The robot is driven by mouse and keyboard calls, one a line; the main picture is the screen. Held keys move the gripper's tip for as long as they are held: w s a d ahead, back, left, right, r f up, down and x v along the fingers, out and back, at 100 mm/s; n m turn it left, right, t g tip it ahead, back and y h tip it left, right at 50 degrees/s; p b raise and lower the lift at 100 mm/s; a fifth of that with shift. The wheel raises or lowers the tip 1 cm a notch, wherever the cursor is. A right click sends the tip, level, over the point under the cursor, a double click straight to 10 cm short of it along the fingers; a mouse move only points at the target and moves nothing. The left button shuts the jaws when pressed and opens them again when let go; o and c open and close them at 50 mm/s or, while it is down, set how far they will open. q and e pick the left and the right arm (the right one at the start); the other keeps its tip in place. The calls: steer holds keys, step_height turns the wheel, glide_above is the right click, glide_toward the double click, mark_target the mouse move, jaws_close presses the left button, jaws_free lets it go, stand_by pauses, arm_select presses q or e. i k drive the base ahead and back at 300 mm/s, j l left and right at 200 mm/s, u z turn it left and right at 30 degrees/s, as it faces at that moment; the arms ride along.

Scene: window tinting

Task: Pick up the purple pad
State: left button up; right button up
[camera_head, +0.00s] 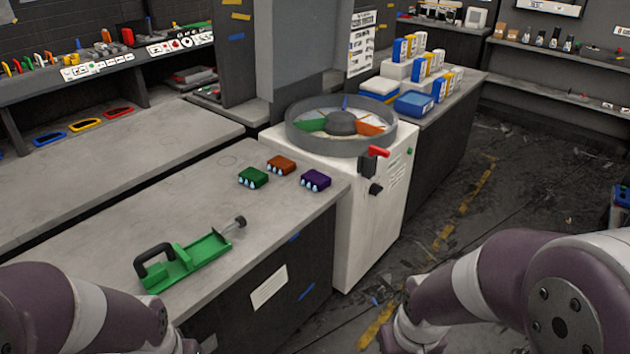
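The purple pad (315,180) lies on the grey workbench (210,210), near its right end and close to the white machine. It is a small block with light blue-white tips along its front side. An orange-brown pad (281,165) lies behind it to the left, and a green pad (252,178) lies to its left. Nothing touches the purple pad. My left arm comes in at the lower left and my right arm at the lower right. Both grippers are outside the picture or hidden below its edge.
A green tool with a black handle (185,262) lies at the bench's front. The white machine (370,210) with a round grey-rimmed top (388,138) and red lever (378,152) stands right of the bench. Blue and yellow boxes stand behind it. The bench around the pads is clear.

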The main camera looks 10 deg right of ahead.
mark_target(314, 180)
steer(key=i+l+u, duration=0.15)
steer(key=i+l, duration=0.2)
steer(key=i+l+u, duration=0.1)
steer(key=i+l, duration=0.25)
steer(key=i+l+u, duration=0.15)
steer(key=i+l, duration=0.15)
steer(key=l, duration=0.2)
steer(key=i+l+u, duration=0.1)
steer(key=i+l, duration=0.2)
steer(key=l, duration=0.15)
steer(key=i+l+u, duration=0.15)
steer(key=i+l, duration=0.15)
steer(key=l, duration=0.2)
steer(key=i+l+u, duration=0.1)
steer(key=i+l, duration=0.15)
steer(key=l, duration=0.25)
steer(key=i+l+u, duration=0.15)
steer(key=l, duration=0.4)
steer(key=i+l+u, duration=0.15)
steer(key=i+l, duration=0.15)
steer(key=l, duration=0.25)
